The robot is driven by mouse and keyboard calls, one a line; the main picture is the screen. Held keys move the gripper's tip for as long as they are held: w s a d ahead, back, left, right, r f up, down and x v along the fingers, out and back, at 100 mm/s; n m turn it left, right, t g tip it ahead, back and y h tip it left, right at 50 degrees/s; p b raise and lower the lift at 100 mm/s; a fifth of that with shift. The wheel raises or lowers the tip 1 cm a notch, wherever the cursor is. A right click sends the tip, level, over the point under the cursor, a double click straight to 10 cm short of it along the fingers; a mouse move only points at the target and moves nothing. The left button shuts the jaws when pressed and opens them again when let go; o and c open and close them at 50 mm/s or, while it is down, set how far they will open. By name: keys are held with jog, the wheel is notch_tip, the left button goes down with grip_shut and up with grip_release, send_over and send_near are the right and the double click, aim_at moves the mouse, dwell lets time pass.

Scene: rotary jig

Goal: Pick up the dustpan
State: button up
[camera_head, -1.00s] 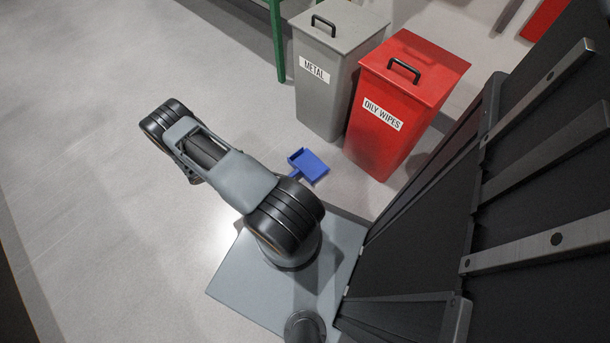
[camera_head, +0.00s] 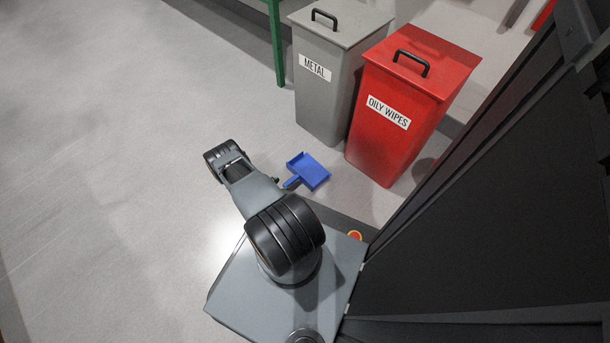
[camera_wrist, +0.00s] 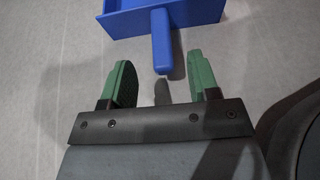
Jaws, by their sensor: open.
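The blue dustpan (camera_head: 311,172) lies on the floor in front of the bins in the head view, its handle pointing toward my arm. In the wrist view the dustpan's pan (camera_wrist: 192,14) is at the top edge, partly cut off, and its handle (camera_wrist: 161,42) points down toward my gripper (camera_wrist: 161,78). My gripper's two green fingers are apart. The handle's end lies just ahead of the gap between the fingertips, and nothing is gripped. In the head view the gripper is mostly hidden behind my arm.
A grey bin labelled METAL (camera_head: 325,95) and a red bin labelled OILY WIPES (camera_head: 390,125) stand just behind the dustpan. A dark panelled structure (camera_head: 500,210) rises on the right. A green post (camera_head: 277,45) stands behind. The floor on the left (camera_head: 100,150) is clear.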

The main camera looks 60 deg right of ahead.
aim_at(289, 182)
jog(key=b+x, duration=0.2)
jog(key=x, duration=0.3)
jog(key=shift+s+f, duration=0.1)
jog(key=shift+s+d, duration=0.1)
jog(key=shift+d, duration=0.2)
jog(key=shift+c, duration=0.4)
grip_shut()
